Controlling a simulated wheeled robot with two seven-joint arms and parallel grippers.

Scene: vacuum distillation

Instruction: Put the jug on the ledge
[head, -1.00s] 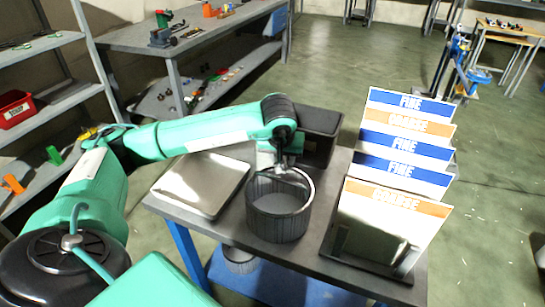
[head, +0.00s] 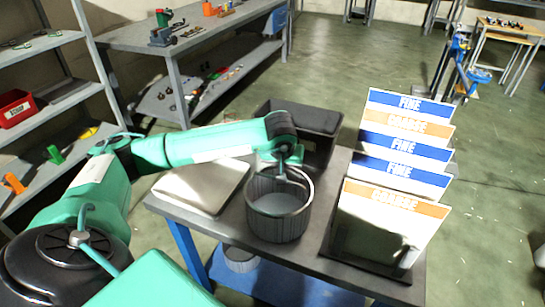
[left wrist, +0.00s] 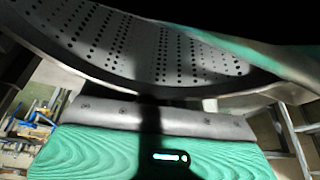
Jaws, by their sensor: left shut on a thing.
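A dark grey, round, open-topped vessel (head: 278,222), which I take to be the jug, is upright at the front of the grey table (head: 233,232). A grey surface shows inside it. My left gripper (head: 281,172) comes down at its far rim and is shut on it; the fingers are small and partly hidden. I cannot tell whether its base touches the table. In the left wrist view, a dark perforated curved surface (left wrist: 150,50) fills the top, and I cannot tell what it is. My right gripper is not in view. I cannot make out which surface is the ledge.
A pale flat-topped slab (head: 203,186) lies left of the vessel. A black bin (head: 305,125) stands behind it. A rack of signs (head: 395,215) marked FINE and COARSE stands close on the right. A blue lower shelf (head: 262,285) holds another round vessel (head: 240,260).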

